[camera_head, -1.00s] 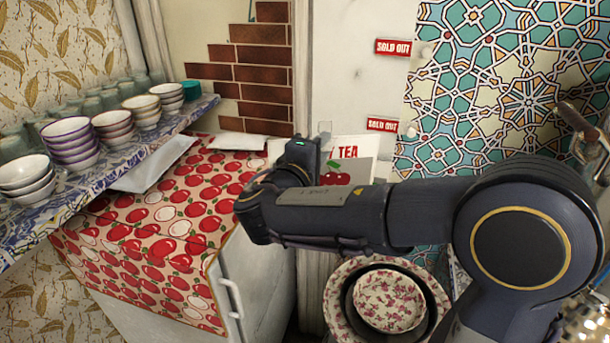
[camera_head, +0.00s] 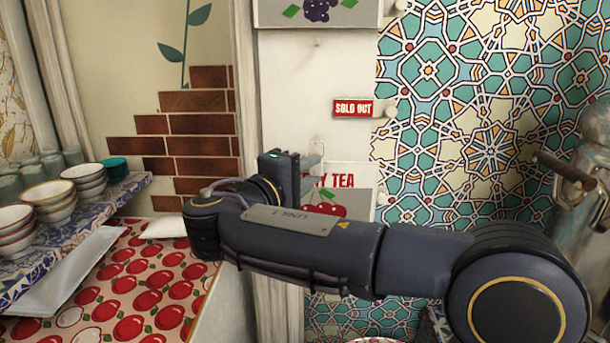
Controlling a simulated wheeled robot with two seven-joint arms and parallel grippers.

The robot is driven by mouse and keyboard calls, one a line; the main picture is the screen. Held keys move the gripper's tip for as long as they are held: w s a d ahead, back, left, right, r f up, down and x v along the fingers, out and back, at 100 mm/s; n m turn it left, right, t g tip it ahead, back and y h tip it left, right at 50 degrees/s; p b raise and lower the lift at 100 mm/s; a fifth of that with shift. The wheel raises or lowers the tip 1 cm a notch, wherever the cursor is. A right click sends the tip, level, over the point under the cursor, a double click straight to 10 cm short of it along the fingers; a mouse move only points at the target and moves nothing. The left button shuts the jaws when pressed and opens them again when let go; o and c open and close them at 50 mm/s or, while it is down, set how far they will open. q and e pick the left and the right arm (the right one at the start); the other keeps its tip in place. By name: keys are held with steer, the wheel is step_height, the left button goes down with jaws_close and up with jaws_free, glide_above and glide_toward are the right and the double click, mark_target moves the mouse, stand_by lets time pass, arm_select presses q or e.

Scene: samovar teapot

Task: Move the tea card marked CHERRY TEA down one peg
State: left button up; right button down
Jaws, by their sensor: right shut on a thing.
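The CHERRY TEA card (camera_head: 353,181) is white with red letters, of which "Y TEA" shows, and cherries on a grey panel below. It is in front of the pale wall, left of the tiled panel. My right gripper (camera_head: 312,162) is at the card's left edge, shut on it; its fingertips are hard to make out. My right forearm hides the lower part of the card. I cannot tell whether the card touches a peg. A pale peg (camera_head: 383,197) shows at the card's right edge, and another peg (camera_head: 389,106) higher up. My left gripper is out of view.
A red SOLD OUT sign (camera_head: 352,108) is on the wall above the card. A berry card (camera_head: 318,12) hangs higher, cut by the frame. Stacked bowls (camera_head: 48,203) stand on the left shelf. A metal samovar-like body (camera_head: 592,150) is at the right.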

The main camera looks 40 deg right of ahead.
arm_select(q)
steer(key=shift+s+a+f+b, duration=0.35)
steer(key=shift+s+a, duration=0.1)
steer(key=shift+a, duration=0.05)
arm_select(e)
steer(key=w+d, duration=0.2)
steer(key=w, duration=0.1)
steer(key=w+d, duration=0.1)
steer(key=d, duration=0.1)
steer(key=shift+w+f, duration=0.15)
steer(key=shift+f, duration=0.1)
